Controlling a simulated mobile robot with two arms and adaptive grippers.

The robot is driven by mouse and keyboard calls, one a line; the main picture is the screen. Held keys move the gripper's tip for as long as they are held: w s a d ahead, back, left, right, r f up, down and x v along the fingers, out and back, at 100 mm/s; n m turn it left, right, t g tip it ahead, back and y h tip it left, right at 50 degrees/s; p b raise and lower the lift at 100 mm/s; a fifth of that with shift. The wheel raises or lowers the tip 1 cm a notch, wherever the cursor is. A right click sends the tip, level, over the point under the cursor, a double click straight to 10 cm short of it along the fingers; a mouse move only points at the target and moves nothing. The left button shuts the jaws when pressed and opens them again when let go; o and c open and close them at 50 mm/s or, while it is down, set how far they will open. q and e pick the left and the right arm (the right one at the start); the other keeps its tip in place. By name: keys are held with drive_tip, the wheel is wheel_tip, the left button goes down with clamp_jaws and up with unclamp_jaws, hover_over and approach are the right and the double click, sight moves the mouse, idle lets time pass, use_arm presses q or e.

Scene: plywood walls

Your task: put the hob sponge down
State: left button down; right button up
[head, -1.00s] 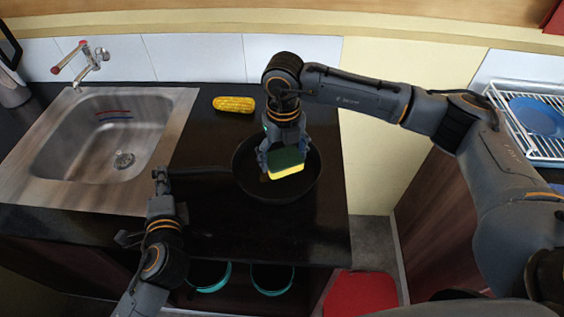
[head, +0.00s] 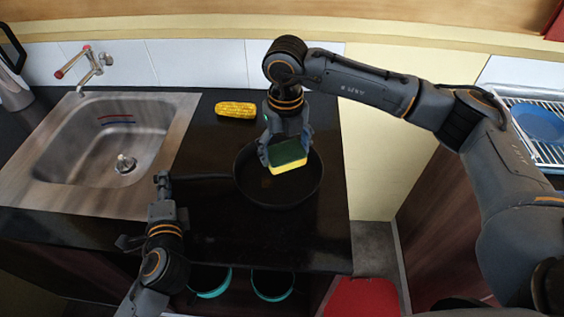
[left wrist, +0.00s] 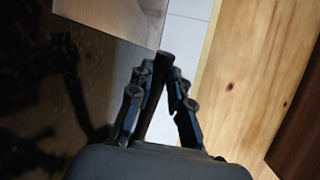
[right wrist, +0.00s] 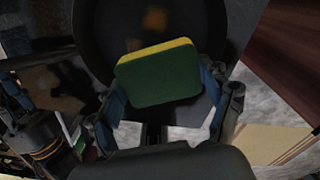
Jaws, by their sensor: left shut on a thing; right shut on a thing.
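The hob sponge (head: 287,155), green on one side and yellow on the other, is held in my right gripper (head: 285,145) over the back part of the black frying pan (head: 262,195). In the right wrist view the sponge (right wrist: 160,78) sits between both fingers, with the pan (right wrist: 95,35) beyond it. Brownish patches show on the pan's floor. My left gripper (head: 162,180) is shut on the pan's dark handle (left wrist: 158,95), left of the pan. The pan rests on the black hob area.
A yellow corn-patterned sponge (head: 236,110) lies behind the pan on the dark counter (head: 215,150). A steel sink (head: 90,140) with a tap is at the left. A dish rack (head: 535,115) with a blue plate stands at the right. Pots sit under the counter.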

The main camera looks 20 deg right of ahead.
sight(314, 244)
drive_tip(key=shift+s, duration=0.1)
drive_tip(key=s+d+r+n, duration=0.2)
drive_tip(key=s+n, duration=0.1)
drive_tip(key=s, duration=1.4)
drive_tip(key=shift+n, duration=0.3)
wheel_tip(314, 244, down, 10)
drive_tip(key=shift+s+a+f, duration=0.1)
drive_tip(key=shift+a+f, duration=0.05)
drive_tip(key=o, duration=0.7)
drive_tip(key=shift+f, duration=0.15)
drive_tip(key=shift+c, duration=0.2)
drive_tip(key=o, duration=0.4)
